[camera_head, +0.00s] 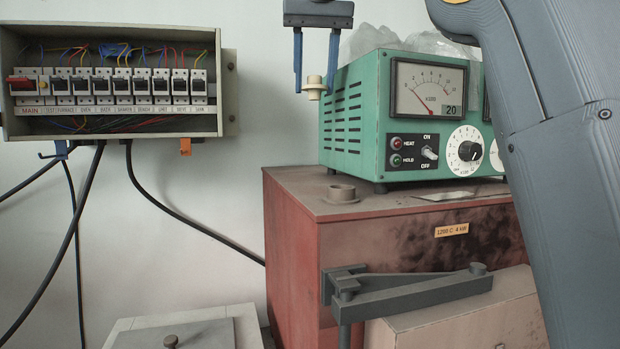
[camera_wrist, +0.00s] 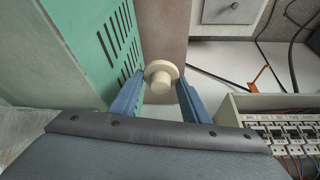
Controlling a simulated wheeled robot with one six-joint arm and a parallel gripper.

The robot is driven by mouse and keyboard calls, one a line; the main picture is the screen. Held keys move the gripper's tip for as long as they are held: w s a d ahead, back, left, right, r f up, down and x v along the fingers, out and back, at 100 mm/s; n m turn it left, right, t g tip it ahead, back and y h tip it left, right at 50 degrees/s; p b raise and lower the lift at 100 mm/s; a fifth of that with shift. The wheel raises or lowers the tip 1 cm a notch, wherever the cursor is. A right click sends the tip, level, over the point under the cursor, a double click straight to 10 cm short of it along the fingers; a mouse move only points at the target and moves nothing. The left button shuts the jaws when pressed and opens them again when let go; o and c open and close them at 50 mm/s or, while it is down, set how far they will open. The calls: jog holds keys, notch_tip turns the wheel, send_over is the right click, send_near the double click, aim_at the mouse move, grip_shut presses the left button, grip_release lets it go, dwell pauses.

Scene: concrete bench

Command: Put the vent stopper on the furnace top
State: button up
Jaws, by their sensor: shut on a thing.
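My gripper (camera_head: 315,85) is shut on the cream vent stopper (camera_head: 314,88), a small flanged plug held between two blue fingers. It hangs in the air, to the left of the green controller and above the furnace top. In the wrist view the stopper (camera_wrist: 160,76) sits between the fingertips. The red furnace (camera_head: 292,240) has a brownish top (camera_head: 290,178) with a short round vent collar (camera_head: 341,193) near its front left. The collar lies below and slightly right of the stopper in the head view. I cannot make out the collar in the wrist view.
The green controller (camera_head: 353,130) stands on the furnace top, close beside my gripper. A flat metal piece (camera_head: 443,196) lies in front of it. A breaker box (camera_head: 115,120) is on the wall at left. A grey lever (camera_head: 410,295) crosses the furnace front.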

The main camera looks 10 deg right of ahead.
jog(key=f, duration=1.2)
jog(key=shift+w+d+f, duration=0.15)
jog(key=shift+w+f, duration=0.1)
jog(key=shift+f, duration=0.15)
jog(key=shift+f+p, duration=0.35)
jog(key=shift+f, duration=2.2)
jog(key=o, duration=1)
jog(key=shift+f, duration=0.15)
jog(key=shift+o, duration=0.2)
jog(key=shift+r, duration=0.35)
jog(key=b+v, duration=0.1)
jog(key=v, duration=1)
jog(key=shift+s+r+b, duration=0.2)
jog(key=shift+r+b, duration=0.1)
